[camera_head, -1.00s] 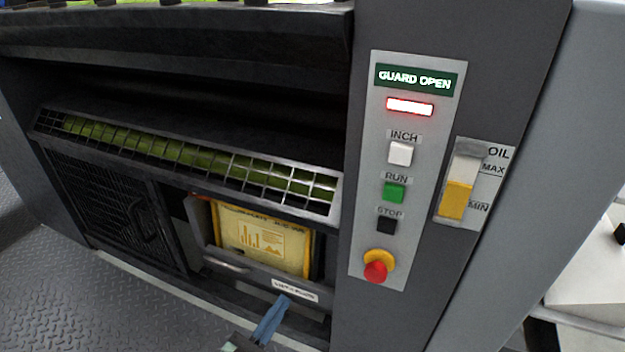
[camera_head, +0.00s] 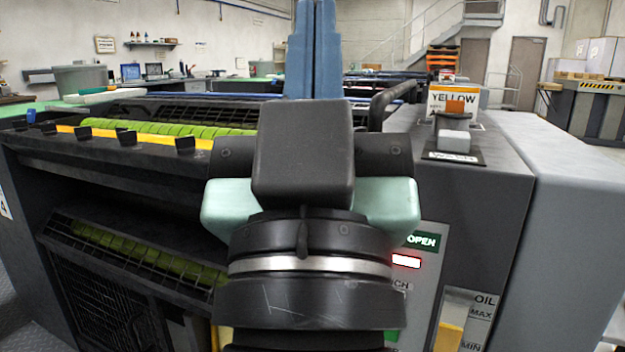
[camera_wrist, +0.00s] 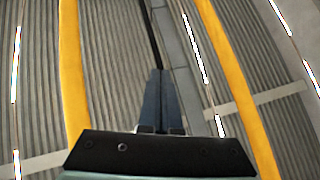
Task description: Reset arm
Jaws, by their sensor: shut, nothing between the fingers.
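My gripper (camera_head: 313,45) stands raised in front of the press in the head view, its blue fingers pointing up and pressed together with nothing between them. The dark wrist and pale green housing below it hide part of the press and its control panel. In the wrist view my gripper (camera_wrist: 155,100) is shut and empty, pointing at the ceiling with its yellow beams (camera_wrist: 72,70).
The press control panel (camera_head: 425,262) shows a lit red lamp (camera_head: 406,261) behind my wrist. An oil gauge (camera_head: 465,320) is to its right. A yellow-labelled ink container (camera_head: 454,100) stands on the press top. A grey side housing (camera_head: 580,190) is at right.

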